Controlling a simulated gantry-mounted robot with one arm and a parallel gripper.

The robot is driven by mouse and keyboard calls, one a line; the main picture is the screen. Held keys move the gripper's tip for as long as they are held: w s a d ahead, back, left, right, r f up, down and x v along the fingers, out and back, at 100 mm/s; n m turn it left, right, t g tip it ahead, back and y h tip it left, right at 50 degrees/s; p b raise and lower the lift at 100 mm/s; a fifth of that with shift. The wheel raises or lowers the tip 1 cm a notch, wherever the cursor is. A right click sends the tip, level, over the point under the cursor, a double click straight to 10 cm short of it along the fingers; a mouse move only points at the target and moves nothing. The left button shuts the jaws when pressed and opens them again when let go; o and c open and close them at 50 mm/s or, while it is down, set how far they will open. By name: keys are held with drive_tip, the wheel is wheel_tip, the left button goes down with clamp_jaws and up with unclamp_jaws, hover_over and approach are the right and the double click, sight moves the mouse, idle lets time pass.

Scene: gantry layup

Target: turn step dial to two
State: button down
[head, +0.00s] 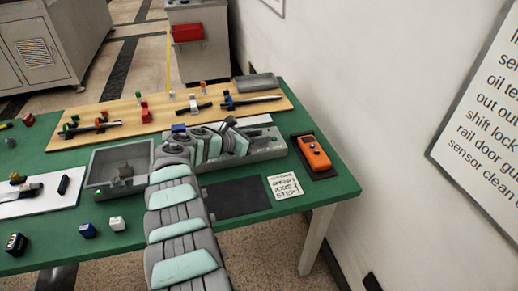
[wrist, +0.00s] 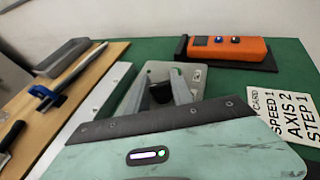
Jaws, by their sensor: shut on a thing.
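My gripper (wrist: 163,98) is shut on a black dial (wrist: 161,92) in the wrist view, with a grey finger on each side of it. The dial stands on a light grey panel (wrist: 192,73); my gripper hides most of that panel, so I cannot read any label or the dial's setting. In the head view the grey panel box (head: 268,146) lies near the right end of the green table, with my wrist over it. A white card (wrist: 284,118) reads SPEED 1, AXIS 2, STEP 1; it also shows in the head view (head: 285,186).
An orange handheld meter (head: 314,153) rests on a dark pad right of the panel. A grey open bin (head: 102,171) is left of my arm. A wooden board (head: 168,110) with several clamps and tools lies behind. A dark mat (head: 237,197) is clear in front.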

drive_tip(key=b, duration=0.4)
drive_tip(key=shift+f, duration=0.15)
drive_tip(key=shift+r+m+g+h+b, duration=0.3)
drive_tip(key=shift+r+b, duration=0.2)
drive_tip(key=c, duration=1.4)
unclamp_jaws()
drive_tip(key=shift+a+f, duration=0.1)
drive_tip(key=shift+a, duration=0.05)
drive_tip(key=shift+f, duration=0.1)
drive_tip(key=a+r+p, duration=0.1)
drive_tip(key=p, duration=0.1)
drive_tip(key=shift+s+p, duration=0.35)
drive_tip(key=shift+s, duration=0.05)
drive_tip(key=p+v, duration=0.4)
drive_tip(key=v, duration=0.4)
drive_tip(key=shift+s+a+r+p, duration=0.15)
drive_tip(key=shift+s+a+p, duration=0.05)
drive_tip(key=shift+s+p, duration=0.1)
drive_tip(key=shift+s+a, duration=0.15)
drive_tip(key=shift+a, duration=0.15)
drive_tip(key=shift+c, duration=0.3)
